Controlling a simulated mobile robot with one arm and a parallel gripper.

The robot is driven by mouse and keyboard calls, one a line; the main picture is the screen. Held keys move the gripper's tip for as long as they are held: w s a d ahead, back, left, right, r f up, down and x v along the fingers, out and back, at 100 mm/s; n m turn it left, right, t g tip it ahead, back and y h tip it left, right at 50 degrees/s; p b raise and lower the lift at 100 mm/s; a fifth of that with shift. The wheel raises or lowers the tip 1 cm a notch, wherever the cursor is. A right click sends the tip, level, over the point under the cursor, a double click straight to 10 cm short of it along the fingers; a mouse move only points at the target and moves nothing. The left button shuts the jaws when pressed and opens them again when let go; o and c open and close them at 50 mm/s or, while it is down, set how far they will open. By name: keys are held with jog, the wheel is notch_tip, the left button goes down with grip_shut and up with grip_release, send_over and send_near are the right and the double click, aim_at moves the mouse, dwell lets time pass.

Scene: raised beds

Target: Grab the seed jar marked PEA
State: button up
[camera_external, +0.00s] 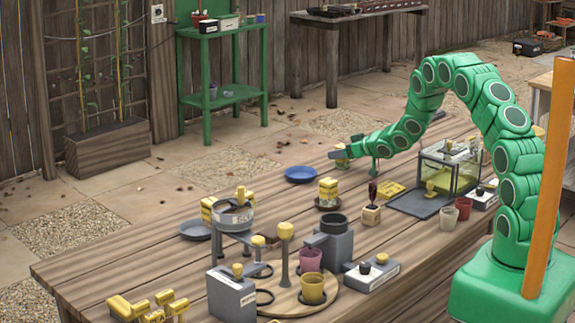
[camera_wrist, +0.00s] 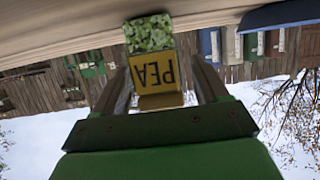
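The seed jar marked PEA (camera_wrist: 155,73) shows upside down in the wrist view, with green contents, a yellow label and a yellow lid. My gripper (camera_wrist: 158,82) has one finger on each side of it, close to its sides. Whether the fingers press on the jar I cannot tell. In the external view my gripper (camera_external: 345,152) is low at the far edge of the wooden table (camera_external: 130,255), with a small yellow-topped jar (camera_external: 340,151) at its tip. Whether that jar touches the table is too small to tell.
A blue plate (camera_external: 300,174) lies left of my gripper. Several tools and cups crowd the near part. A green stand (camera_external: 222,95) is behind.

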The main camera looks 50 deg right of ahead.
jog(key=c, duration=1)
jog(key=shift+c, duration=0.2)
